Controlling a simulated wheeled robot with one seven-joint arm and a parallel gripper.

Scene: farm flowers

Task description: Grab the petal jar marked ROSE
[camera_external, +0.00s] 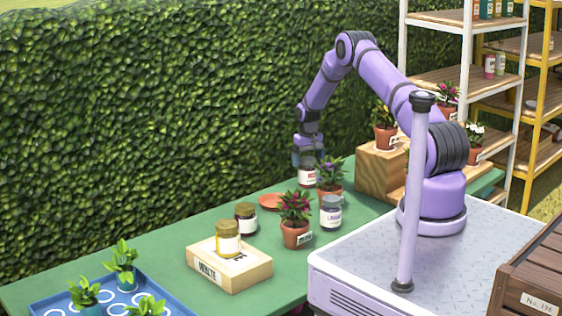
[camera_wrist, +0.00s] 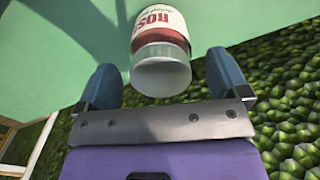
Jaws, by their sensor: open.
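The jar marked ROSE (camera_wrist: 160,22) shows in the wrist view with red lettering that reads "ROS", the rest being cut off or turned away. It has reddish contents and a pale, translucent lid. In the external view the jar (camera_external: 307,178) stands at the far edge of the green table, directly under my gripper (camera_external: 308,160). In the wrist view my gripper (camera_wrist: 162,75) is open. Its two blue fingers are on either side of the jar's lid end, with a visible gap on each side. The fingers are partly hidden in the external view.
Close by are potted plants (camera_external: 329,175) (camera_external: 295,218), a grey-lidded jar (camera_external: 331,212), an orange saucer (camera_external: 270,201) and a dark-lidded jar (camera_external: 245,218). A hedge (camera_external: 150,110) rises behind the table.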

